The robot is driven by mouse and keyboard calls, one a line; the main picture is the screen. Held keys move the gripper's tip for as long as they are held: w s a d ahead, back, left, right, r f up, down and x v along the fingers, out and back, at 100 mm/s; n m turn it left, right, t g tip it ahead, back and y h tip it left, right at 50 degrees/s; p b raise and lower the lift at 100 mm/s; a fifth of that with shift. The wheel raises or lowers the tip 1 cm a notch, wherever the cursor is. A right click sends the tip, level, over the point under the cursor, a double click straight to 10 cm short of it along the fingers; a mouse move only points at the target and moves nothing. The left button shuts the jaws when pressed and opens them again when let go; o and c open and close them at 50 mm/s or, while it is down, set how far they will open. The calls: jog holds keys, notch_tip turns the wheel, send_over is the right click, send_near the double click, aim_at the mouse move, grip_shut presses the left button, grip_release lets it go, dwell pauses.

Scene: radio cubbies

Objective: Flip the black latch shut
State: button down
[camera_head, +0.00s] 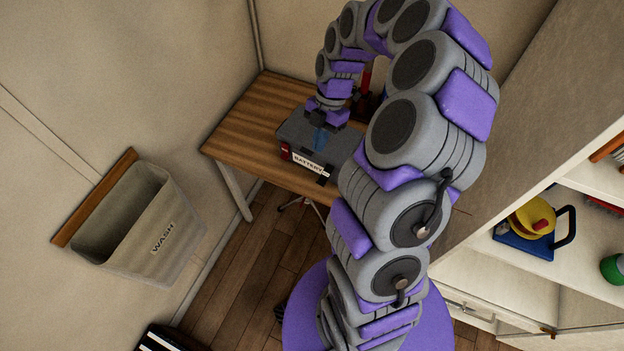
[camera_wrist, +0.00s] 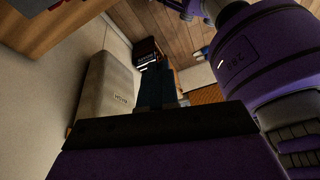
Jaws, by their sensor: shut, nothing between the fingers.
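The grey battery box (camera_head: 290,131) with a white "BATTERY" label stands on the wooden desk (camera_head: 240,118). A small black piece (camera_head: 323,176), which looks like the black latch, is at the right end of its front face. A red piece (camera_head: 286,151) is at the left end. I cannot tell how far the latch is turned. My gripper (camera_head: 320,138) is shut and empty, pointing down over the box top, behind the front edge. Its dark fingers show in the wrist view (camera_wrist: 156,88).
A grey "WASH" bin (camera_head: 150,225) hangs on the left wall; the wrist view shows it too (camera_wrist: 108,85). A shelf (camera_head: 545,268) at the right holds a blue, yellow and red object (camera_head: 535,225). A red item (camera_head: 366,80) stands behind the box. The desk's left part is clear.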

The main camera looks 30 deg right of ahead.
jog(key=d+f+n, duration=0.1)
jog(key=d+f, duration=0.1)
jog(key=f, duration=0.1)
jog(key=shift+w+d+f+n, duration=0.1)
jog(key=shift+f+n, duration=0.05)
jog(key=shift+n, duration=0.25)
jog(key=b, duration=0.2)
send_over(321, 182)
jog(key=f, duration=1.2)
jog(key=shift+s+a, duration=0.3)
jog(key=shift+a, duration=0.1)
jog(key=shift+w+d+f, duration=0.15)
jog(key=shift+d+f, duration=0.1)
jog(key=shift+f, duration=0.25)
